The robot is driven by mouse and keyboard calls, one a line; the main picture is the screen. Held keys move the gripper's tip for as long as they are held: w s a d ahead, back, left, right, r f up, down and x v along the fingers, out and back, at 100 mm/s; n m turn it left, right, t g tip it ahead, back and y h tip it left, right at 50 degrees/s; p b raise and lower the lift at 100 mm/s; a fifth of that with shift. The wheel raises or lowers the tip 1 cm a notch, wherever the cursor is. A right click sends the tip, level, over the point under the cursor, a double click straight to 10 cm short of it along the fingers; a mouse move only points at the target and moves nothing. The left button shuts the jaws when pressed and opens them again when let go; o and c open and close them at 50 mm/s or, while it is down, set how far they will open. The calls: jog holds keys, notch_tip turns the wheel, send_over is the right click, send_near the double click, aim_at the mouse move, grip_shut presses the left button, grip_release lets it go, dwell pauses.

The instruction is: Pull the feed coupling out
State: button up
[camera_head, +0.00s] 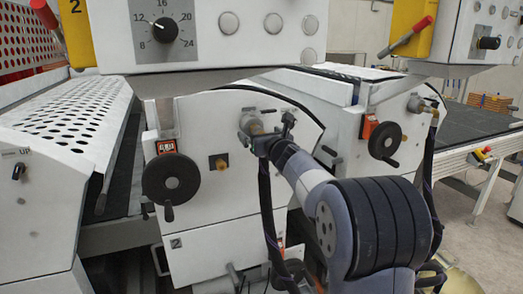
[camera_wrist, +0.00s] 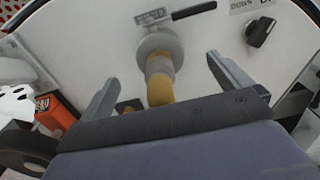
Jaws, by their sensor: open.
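The feed coupling (camera_wrist: 159,78) is a brass-coloured stub with a pale collar, set in a round grey flange (camera_wrist: 158,45) on the white machine panel. A small plate above the flange seems to carry lettering. My gripper (camera_wrist: 163,70) is open, with one finger on each side of the coupling and visible gaps between. The coupling's near end is partly hidden behind the gripper body. In the head view my gripper (camera_head: 272,138) is at the panel, just in front of the coupling (camera_head: 252,124). Contact cannot be made out there.
A black lever (camera_wrist: 194,10) sticks out right of the flange, near a DOWN knob (camera_wrist: 259,31). A black handwheel (camera_head: 171,181), an orange counter (camera_head: 166,146) and a brass fitting (camera_head: 218,162) are left of my gripper. Another handwheel (camera_head: 385,141) is to the right.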

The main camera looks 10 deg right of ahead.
grip_shut()
dwell(0.9)
jog(key=shift+s, duration=0.15)
jog(key=shift+s+d+b, duration=0.2)
jog(key=shift+s+b, duration=0.2)
jog(key=shift+s, duration=0.55)
jog(key=shift+s+d+b, duration=0.2)
jog(key=shift+s+b, duration=0.15)
jog(key=shift+s, duration=0.55)
jog(key=shift+s+d+b, duration=0.2)
jog(key=shift+s+b, duration=0.2)
jog(key=shift+s, duration=0.55)
jog(key=shift+s, duration=0.15)
jog(key=shift+s+d+b, duration=0.15)
jog(key=shift+s+b, duration=0.1)
jog(key=shift+s, duration=0.4)
jog(key=shift+s+d+b, duration=0.15)
jog(key=shift+s+b, duration=0.1)
jog(key=shift+s, duration=0.4)
